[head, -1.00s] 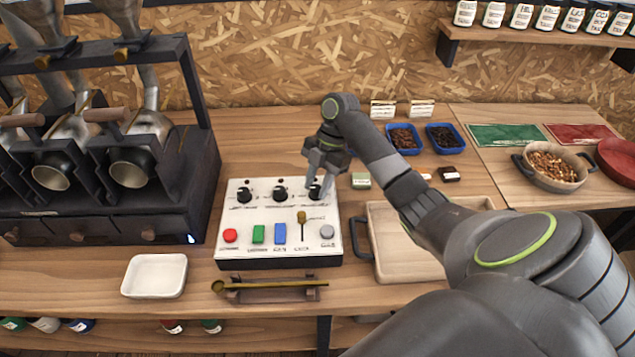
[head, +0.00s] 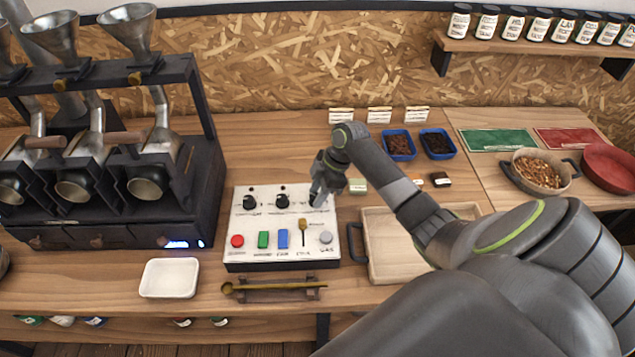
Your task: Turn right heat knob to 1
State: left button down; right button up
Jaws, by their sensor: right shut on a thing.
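The white control panel (head: 268,218) sits on the bench with a row of black knobs along its back. The left knob (head: 250,202) and the middle knob (head: 282,201) show clearly. My right gripper (head: 318,199) is at the right end of that row, pointing down, shut on the right heat knob. The gripper hides that knob, so I cannot read its setting. My left gripper is not in view.
The black roaster (head: 190,190) stands left of the panel. A white dish (head: 169,278) and a long brass scoop (head: 275,288) lie in front. A wooden tray (head: 385,228) is to the right under my arm, with blue bins (head: 437,144) behind.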

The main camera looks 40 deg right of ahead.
jog(key=m+p, duration=0.1)
jog(key=m+t+p, duration=0.1)
jog(key=m+p, duration=0.1)
jog(key=shift+s+a+r+h, duration=0.1)
jog(key=shift+r+h, duration=0.1)
jog(key=shift+h, duration=0.1)
jog(key=shift+f+m+t+p, duration=0.15)
jog(key=shift+m+t+p, duration=0.25)
jog(key=shift+m+p, duration=0.5)
jog(key=o, duration=1)
jog(key=shift+h, duration=0.3)
jog(key=shift+c, duration=0.2)
jog(key=b+v, duration=0.2)
jog(key=v, duration=1.5)
jog(key=shift+b, duration=0.3)
